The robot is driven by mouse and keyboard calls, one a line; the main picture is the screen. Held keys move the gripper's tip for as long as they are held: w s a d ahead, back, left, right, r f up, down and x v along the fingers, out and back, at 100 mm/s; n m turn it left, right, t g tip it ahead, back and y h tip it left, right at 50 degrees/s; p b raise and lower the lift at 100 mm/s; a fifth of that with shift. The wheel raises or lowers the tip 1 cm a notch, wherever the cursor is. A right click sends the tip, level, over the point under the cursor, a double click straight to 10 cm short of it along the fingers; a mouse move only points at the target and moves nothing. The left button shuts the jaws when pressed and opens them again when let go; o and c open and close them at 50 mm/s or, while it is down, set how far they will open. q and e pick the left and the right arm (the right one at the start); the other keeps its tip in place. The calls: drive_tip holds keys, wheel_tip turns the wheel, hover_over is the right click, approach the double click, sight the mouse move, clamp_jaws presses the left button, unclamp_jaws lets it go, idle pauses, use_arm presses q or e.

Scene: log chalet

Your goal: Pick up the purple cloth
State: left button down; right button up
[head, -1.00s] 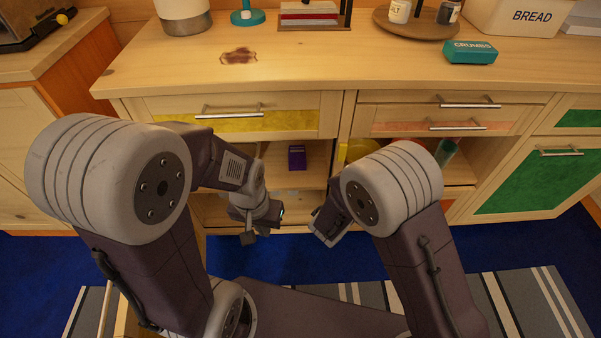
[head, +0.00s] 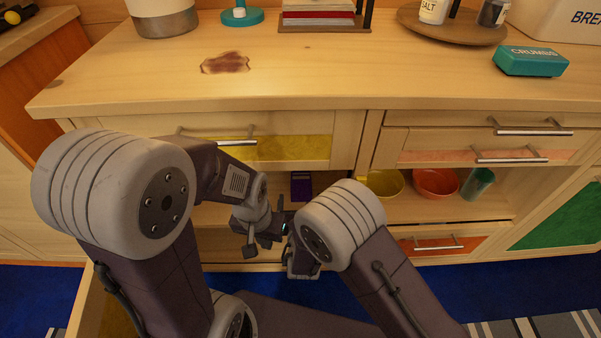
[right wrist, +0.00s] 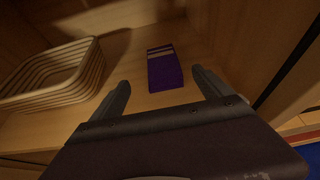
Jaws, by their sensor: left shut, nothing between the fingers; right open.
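The purple cloth (head: 301,187) lies on the open shelf under the yellow drawer. In the right wrist view the folded cloth (right wrist: 165,73) has pale stripes at its far end and lies ahead, between the lines of the fingers. My right gripper (right wrist: 160,80) is open and empty, short of the cloth. In the head view my right gripper (head: 300,262) is low in front of the shelf, its fingers mostly hidden. My left gripper (head: 250,250) is shut and empty, pointing down just left of the right one.
A slatted basket (right wrist: 55,80) stands left of the cloth. A shelf side wall (right wrist: 290,75) is close on the right. A yellow bowl (head: 385,184), red bowl (head: 436,183) and green cup (head: 478,184) are in the neighbouring compartment. The countertop (head: 330,75) overhangs the shelf.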

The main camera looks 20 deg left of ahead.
sight(301, 187)
drive_tip(key=b+x, duration=0.2)
drive_tip(key=x, duration=0.1)
drive_tip(key=shift+w+f, duration=0.2)
drive_tip(key=shift+w, duration=0.15)
drive_tip(key=b+x, duration=0.4)
drive_tip(key=shift+w+f, duration=0.1)
drive_tip(key=shift+w, duration=0.15)
drive_tip(key=shift+w+a, duration=0.1)
drive_tip(key=shift+w, duration=0.15)
drive_tip(key=c, duration=1.4)
